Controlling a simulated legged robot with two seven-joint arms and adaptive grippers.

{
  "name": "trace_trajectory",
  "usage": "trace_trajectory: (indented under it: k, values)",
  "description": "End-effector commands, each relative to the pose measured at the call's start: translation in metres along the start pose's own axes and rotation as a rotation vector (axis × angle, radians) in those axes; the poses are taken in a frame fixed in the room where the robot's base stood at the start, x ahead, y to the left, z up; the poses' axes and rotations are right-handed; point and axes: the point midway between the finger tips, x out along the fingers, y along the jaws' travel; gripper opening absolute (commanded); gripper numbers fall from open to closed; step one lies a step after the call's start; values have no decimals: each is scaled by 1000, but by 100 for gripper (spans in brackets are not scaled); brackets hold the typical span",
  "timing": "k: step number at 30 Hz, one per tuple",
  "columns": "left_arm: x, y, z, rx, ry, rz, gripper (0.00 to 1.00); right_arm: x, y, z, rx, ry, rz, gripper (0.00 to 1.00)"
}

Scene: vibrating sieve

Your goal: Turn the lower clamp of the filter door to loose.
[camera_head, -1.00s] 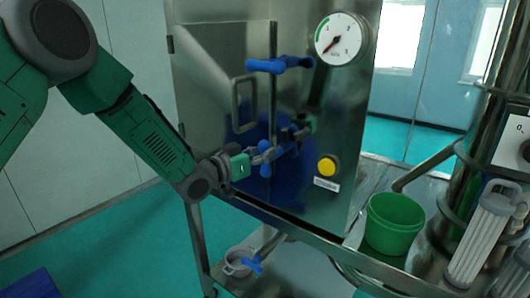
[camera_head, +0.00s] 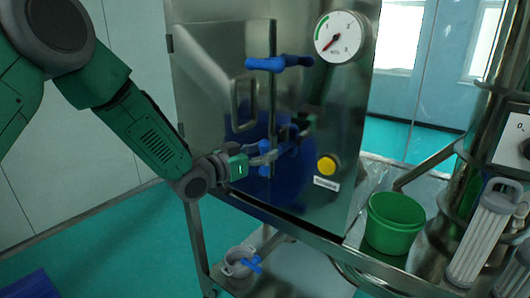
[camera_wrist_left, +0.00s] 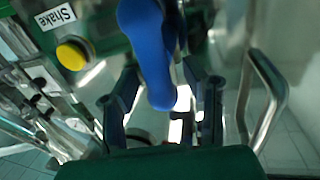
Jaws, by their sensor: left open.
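The filter door (camera_head: 205,75) is a steel panel with a bar handle (camera_head: 236,103). Its lower clamp (camera_head: 265,170) is blue and partly hidden by my left gripper (camera_head: 266,156), which is at it. In the left wrist view the clamp's blue handle (camera_wrist_left: 146,45) reaches down between the two spread fingers of my left gripper (camera_wrist_left: 168,88). The gripper is open, with gaps visible beside the handle; I cannot tell whether a finger touches it. The upper clamp (camera_head: 268,64) is blue and lies roughly level. My right gripper is not in view.
A pressure gauge (camera_head: 339,36) and a yellow button (camera_head: 326,165) sit right of the door; the button also shows in the left wrist view (camera_wrist_left: 71,54). A green bucket (camera_head: 392,222) stands to the right. A small pot (camera_head: 238,261) is on the lower shelf.

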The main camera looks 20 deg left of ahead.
Motion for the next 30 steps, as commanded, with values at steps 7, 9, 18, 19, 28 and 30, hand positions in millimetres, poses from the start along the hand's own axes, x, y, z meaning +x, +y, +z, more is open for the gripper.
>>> trace_trajectory:
  k: [7,9,18,19,28,30]
  values:
    - [-45,-1,0,-4,-1,-3,40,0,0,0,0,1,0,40]
    - [-60,-1,0,-4,0,-2,40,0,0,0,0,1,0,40]
    - [-107,-2,2,-1,0,-1,40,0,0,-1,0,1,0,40]
    - [-109,-2,2,-2,-1,-1,40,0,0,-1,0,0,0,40]
    - [-114,-2,2,0,-1,-1,40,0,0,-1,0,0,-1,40]
    - [-114,-2,2,-1,-1,-1,40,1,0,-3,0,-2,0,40]
